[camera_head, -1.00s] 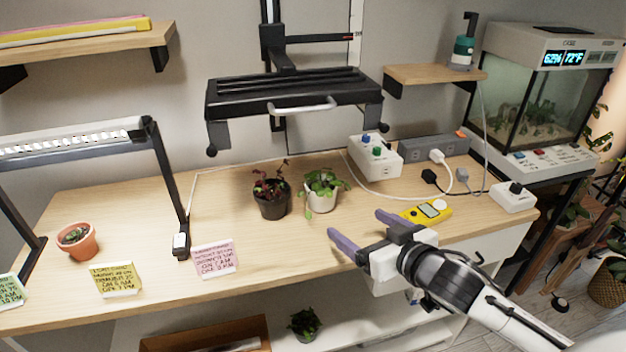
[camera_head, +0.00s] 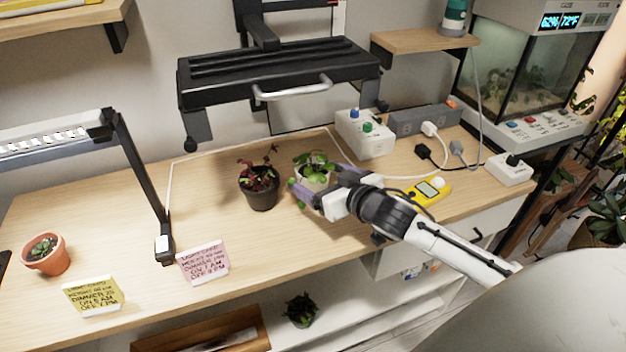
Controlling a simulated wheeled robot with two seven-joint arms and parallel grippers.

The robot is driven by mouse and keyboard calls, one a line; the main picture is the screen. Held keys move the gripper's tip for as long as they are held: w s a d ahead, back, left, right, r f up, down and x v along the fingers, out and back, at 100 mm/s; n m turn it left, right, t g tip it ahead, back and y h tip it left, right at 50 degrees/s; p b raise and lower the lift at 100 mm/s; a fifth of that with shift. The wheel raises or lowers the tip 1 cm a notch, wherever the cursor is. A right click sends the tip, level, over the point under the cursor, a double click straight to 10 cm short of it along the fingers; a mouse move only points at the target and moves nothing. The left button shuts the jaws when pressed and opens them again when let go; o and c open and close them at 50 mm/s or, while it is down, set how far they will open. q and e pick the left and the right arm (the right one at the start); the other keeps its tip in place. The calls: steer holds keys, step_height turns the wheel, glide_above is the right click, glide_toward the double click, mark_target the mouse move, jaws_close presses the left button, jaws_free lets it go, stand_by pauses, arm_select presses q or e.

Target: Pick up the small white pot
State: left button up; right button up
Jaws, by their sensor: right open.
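The small white pot (camera_head: 313,180) with a leafy green plant stands upright on the wooden desk, right of a black pot. My right gripper (camera_head: 314,184) is open at the white pot, with one purple finger on its near left side and the other toward its right side. The gripper and wrist hide part of the pot's lower right. I cannot tell whether the fingers touch it. My left gripper is not in view.
A black pot (camera_head: 262,192) with a dark red plant stands close on the left. A yellow meter (camera_head: 430,191) and a white box with knobs (camera_head: 364,134) are to the right. A black shelf with a handle (camera_head: 280,75) overhangs behind. The desk's left middle is clear.

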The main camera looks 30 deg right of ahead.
mark_target(313, 173)
steer(key=shift+x, duration=1.6)
steer(key=shift+r, duration=0.15)
steer(key=c, duration=1.4)
